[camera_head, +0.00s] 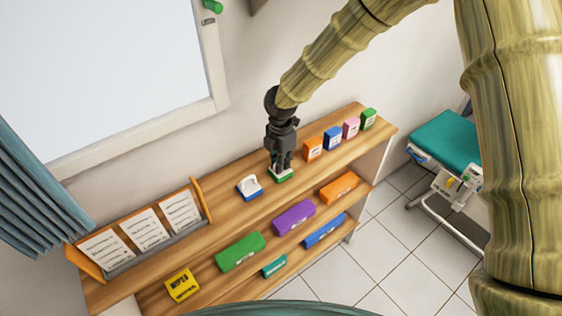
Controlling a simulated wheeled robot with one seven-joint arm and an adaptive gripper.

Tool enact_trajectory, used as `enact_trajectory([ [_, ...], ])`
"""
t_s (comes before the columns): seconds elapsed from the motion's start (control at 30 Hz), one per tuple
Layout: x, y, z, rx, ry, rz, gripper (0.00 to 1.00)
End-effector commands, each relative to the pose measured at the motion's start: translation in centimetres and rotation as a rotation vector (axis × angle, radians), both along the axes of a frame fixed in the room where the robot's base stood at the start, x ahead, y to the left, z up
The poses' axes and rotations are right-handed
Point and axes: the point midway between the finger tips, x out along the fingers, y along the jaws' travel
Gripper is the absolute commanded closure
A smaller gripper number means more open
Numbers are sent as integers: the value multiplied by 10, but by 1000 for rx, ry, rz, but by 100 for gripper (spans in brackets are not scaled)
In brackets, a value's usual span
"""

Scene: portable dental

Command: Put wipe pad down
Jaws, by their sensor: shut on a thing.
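My gripper (281,165) points down over the wooden top shelf, near its middle. It is shut on a small green and white pad, which I take to be the wipe pad (283,178). The fingers hide part of the pad's white top. The pad is at or just above the shelf top; I cannot tell whether it touches the wood. A similar blue and white pad (249,188) lies on the shelf to the left, apart from my gripper.
Upright boxes, orange (313,149), blue, pink and green, stand to the right on the wooden top shelf (217,214). A card rack (143,231) is at the left. Lower down are a yellow WIPES box (181,284) and several coloured boxes. A teal-topped cart (447,138) stands right.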

Motion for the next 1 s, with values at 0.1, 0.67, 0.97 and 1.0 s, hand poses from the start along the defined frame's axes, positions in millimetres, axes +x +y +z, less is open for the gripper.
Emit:
enact_trajectory([
  [0.1,0,0,-1,0,0,0,78],
  [0.67,1,0,10,2,-2,-1,70],
  [0.97,1,0,58,2,-3,-1,70],
  [1.0,1,0,66,2,-3,-2,70],
])
